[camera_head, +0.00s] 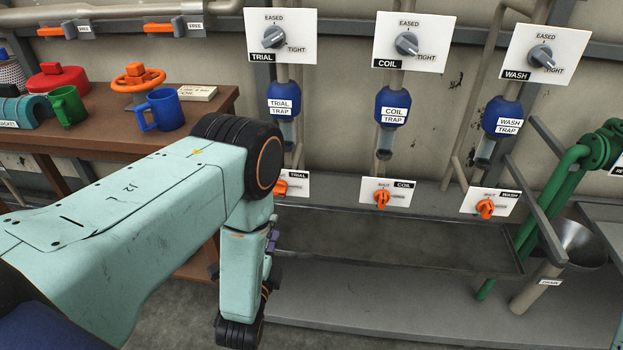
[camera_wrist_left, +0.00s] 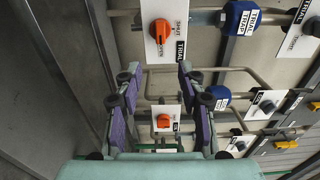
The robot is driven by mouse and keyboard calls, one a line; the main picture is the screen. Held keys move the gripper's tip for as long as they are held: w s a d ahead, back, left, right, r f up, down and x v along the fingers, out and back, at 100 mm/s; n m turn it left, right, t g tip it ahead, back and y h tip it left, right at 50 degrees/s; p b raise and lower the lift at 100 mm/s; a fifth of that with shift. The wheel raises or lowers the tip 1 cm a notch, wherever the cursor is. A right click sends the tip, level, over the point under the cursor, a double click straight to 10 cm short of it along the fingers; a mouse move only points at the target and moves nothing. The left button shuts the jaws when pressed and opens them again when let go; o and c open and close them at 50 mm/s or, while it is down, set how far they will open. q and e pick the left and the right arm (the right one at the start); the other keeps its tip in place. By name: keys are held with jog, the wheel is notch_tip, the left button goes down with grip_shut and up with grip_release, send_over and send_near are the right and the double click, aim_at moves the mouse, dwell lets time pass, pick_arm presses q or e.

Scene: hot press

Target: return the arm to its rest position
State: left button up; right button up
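My left arm, with pale teal links and black joints, reaches in from the left in the head view and bends down at its elbow. My left gripper (camera_head: 271,243) is mostly hidden behind the forearm there; only bits of purple finger show, beside the trial panel's lower edge. In the left wrist view my left gripper (camera_wrist_left: 159,70) has its two purple fingers spread apart with nothing between them. Beyond the fingertips is the trial plate (camera_wrist_left: 178,13) with its orange handle (camera_wrist_left: 164,31). The fingers appear apart from it. My right gripper is in neither view.
A wooden bench (camera_head: 213,104) at left holds a blue mug (camera_head: 163,110), a green mug (camera_head: 68,104) and an orange handwheel (camera_head: 138,76). The coil trap (camera_head: 393,107) and wash trap (camera_head: 503,117) hang on the wall above a grey trough (camera_head: 390,243). A funnel (camera_head: 577,243) stands right.

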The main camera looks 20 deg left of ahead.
pick_arm(q)
jog(key=s+d+f+n+g+h, duration=0.2)
jog(key=s+f+n+g, duration=0.85)
jog(key=s+f, duration=0.25)
jog(key=s+d+r+n+g+h, duration=0.1)
jog(key=s+r+n+g, duration=0.1)
jog(key=s, duration=0.6)
jog(key=s+d+r+n+g+h, duration=0.1)
jog(key=s+d+r+n+g, duration=0.1)
jog(key=s+g, duration=0.3)
jog(key=s+n, duration=0.1)
jog(key=s, duration=0.3)
jog(key=shift+s+d+r, duration=0.15)
jog(key=shift+s, duration=0.05)
jog(key=shift+n, duration=0.25)
